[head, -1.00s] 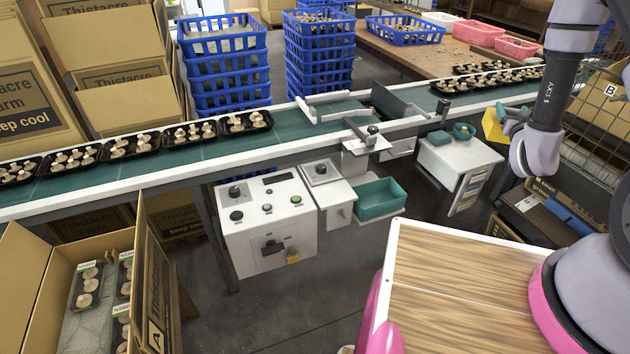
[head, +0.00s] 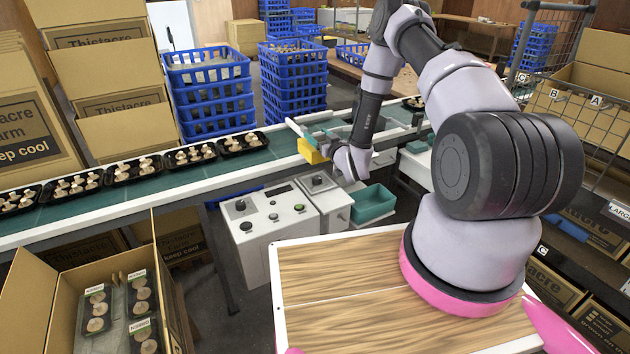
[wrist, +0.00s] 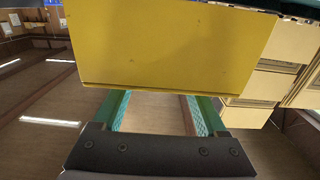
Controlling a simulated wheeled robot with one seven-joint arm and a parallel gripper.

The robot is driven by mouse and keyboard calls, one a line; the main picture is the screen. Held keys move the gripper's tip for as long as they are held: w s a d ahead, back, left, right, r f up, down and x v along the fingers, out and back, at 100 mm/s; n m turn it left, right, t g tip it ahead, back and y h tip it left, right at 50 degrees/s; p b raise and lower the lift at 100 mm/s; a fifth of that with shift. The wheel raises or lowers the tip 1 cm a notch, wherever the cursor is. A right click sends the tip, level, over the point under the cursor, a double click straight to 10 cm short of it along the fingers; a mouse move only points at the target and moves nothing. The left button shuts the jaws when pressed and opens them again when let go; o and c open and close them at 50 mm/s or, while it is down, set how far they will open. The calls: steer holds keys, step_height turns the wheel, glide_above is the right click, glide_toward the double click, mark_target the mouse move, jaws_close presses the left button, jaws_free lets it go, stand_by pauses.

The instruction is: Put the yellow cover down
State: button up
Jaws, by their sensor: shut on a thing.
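The yellow cover (head: 312,151) is held at the end of my arm, above the near edge of the conveyor belt. In the wrist view the cover (wrist: 170,45) is a flat yellow panel that fills the upper middle, in front of the fingers. My gripper (head: 325,143) is shut on it, with teal finger pads. In the wrist view the fingers of the gripper (wrist: 158,105) reach up to the cover's lower edge, and their tips are hidden behind it.
The green conveyor (head: 175,183) carries a row of black mushroom trays (head: 190,155) at left. A white control box (head: 270,226) and a teal bin (head: 372,203) stand before it. My wooden top (head: 335,280) is bare. An open carton (head: 55,290) holds packed trays at lower left.

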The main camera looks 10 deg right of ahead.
steer(key=shift+w+f, duration=0.1)
steer(key=shift+f, duration=4.8)
steer(key=shift+f, duration=0.15)
steer(key=shift+f, duration=0.35)
steer(key=o, duration=1.5)
steer(key=shift+s+f, duration=0.15)
steer(key=shift+s, duration=0.05)
